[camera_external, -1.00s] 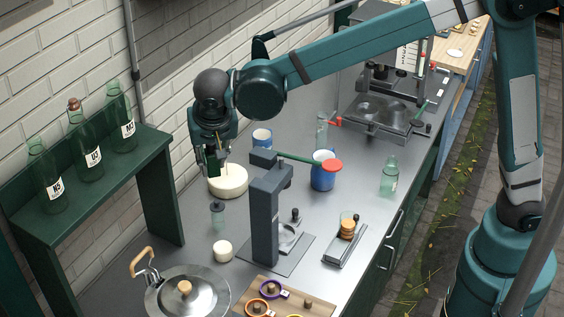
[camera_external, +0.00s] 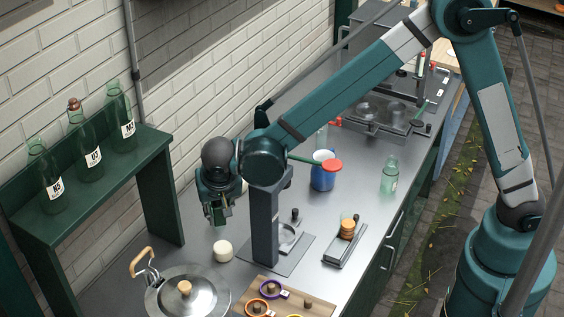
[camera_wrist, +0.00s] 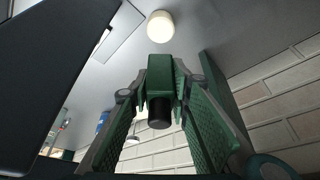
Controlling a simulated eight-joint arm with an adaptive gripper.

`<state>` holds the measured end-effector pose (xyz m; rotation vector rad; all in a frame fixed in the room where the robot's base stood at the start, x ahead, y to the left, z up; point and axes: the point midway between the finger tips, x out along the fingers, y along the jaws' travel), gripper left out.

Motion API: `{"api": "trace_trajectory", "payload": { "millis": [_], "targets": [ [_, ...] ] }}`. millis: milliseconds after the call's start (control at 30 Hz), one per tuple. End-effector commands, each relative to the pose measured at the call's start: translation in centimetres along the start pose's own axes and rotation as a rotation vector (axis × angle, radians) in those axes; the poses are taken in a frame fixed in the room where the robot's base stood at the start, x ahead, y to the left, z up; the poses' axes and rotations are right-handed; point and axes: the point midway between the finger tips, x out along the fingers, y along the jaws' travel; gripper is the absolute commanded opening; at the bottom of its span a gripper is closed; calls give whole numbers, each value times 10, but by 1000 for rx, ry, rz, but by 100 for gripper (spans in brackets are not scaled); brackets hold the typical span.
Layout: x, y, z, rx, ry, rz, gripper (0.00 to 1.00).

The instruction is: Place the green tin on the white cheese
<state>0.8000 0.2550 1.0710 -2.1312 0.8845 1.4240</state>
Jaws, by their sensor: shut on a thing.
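My gripper (camera_external: 216,214) is shut on the green tin (camera_wrist: 160,72), a green blocky thing that shows between the fingers in the wrist view. In the external view the tin is small and partly covered by the fingers. The white cheese (camera_external: 223,250), a small pale round, stands on the grey counter. It also shows near the top of the wrist view (camera_wrist: 160,27). In the external view my gripper is above and slightly left of it in the picture, apart from it. The exact height between them is unclear.
A dark grey stand (camera_external: 264,225) is close right of the cheese. A lidded pan (camera_external: 187,292) and a wooden board (camera_external: 270,296) are in front. A green shelf (camera_external: 160,150) with bottles is left. A blue mug (camera_external: 323,176) stands farther right.

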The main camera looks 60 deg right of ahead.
Motion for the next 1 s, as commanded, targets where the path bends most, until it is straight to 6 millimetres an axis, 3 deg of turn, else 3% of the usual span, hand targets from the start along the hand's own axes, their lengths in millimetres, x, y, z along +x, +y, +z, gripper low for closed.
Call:
{"api": "trace_trajectory", "payload": {
  "millis": [467,1000],
  "targets": [
    [5,-1,2,0,0,0,7],
    [56,-1,23,0,0,0,7]
  ]
}}
